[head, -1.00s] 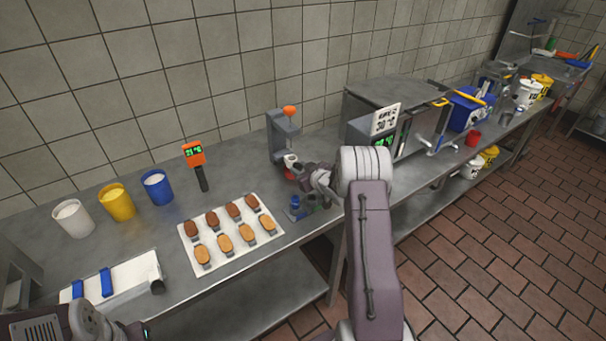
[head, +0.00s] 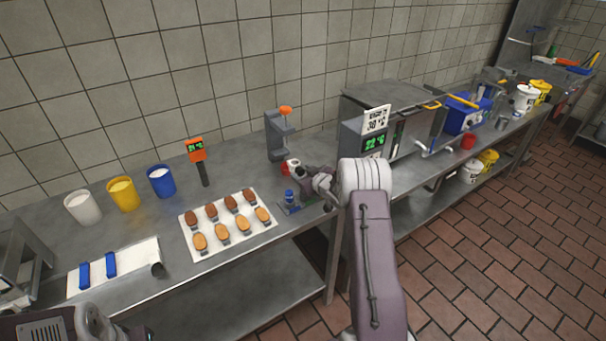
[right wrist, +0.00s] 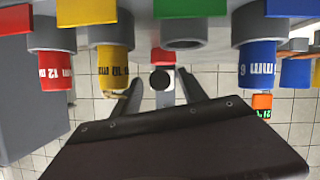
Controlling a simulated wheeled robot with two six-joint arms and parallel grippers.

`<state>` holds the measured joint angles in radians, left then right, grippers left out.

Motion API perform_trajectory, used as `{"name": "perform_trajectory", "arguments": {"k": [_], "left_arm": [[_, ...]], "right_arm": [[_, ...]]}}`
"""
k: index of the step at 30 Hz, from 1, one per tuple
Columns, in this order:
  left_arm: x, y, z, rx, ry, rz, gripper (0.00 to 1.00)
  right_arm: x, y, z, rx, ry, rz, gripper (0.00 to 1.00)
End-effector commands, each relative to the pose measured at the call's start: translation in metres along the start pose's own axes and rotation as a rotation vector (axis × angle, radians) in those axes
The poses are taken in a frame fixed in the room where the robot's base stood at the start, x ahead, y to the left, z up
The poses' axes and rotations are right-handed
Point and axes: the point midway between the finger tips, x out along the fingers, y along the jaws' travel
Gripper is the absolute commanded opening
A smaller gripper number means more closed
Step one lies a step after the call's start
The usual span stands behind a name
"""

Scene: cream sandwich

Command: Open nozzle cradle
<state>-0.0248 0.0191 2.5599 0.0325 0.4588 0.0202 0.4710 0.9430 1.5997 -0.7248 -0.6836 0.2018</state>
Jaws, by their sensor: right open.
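A grey upright stand (head: 275,138) with an orange knob stands near the wall in the head view. A red part (head: 284,168) sits low in front of it. My right gripper (head: 302,172) is beside this red part; whether they touch is unclear. In the right wrist view, my right gripper's fingers (right wrist: 158,82) are apart, with a red block (right wrist: 162,57) and a black round end (right wrist: 160,79) in line between them. Red (right wrist: 56,70), yellow (right wrist: 112,65) and blue (right wrist: 258,65) nozzles, marked in mm, sit in grey holders.
A white mat (head: 258,198) holds several brown and tan biscuits. White, yellow and blue cups stand at left, by an orange thermometer (head: 197,151). A machine with a green display (head: 374,142) stands right of my gripper. Bare counter lies between cups and mat.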

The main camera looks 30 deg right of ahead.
Motion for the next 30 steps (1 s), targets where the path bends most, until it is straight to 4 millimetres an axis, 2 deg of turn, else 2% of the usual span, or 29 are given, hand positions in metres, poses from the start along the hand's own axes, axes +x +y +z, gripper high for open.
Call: {"name": "perform_trajectory", "arguments": {"k": [5, 12, 18, 22, 30], "left_arm": [[0.001, 0.0, 0.0, 0.0, 0.0, 0.0, 0.36], [0.004, 0.0, 0.001, 0.0, 0.0, 0.0, 0.36], [0.005, 0.0, 0.001, 0.0, 0.0, 0.0, 0.36], [0.006, 0.0, 0.001, 0.0, 0.0, 0.0, 0.36], [0.005, 0.0, 0.001, 0.0, 0.0, 0.0, 0.36]], "right_arm": [[-0.009, 0.001, 0.0, 0.001, 0.0, 0.001, 0.5], [-0.054, 0.001, 0.0, 0.001, 0.0, 0.002, 0.5], [-0.084, 0.001, 0.0, 0.0, 0.0, 0.002, 0.5], [-0.091, 0.0, 0.0, 0.0, 0.001, 0.0, 0.5], [-0.091, 0.0, 0.0, 0.0, 0.001, 0.0, 0.5]]}}
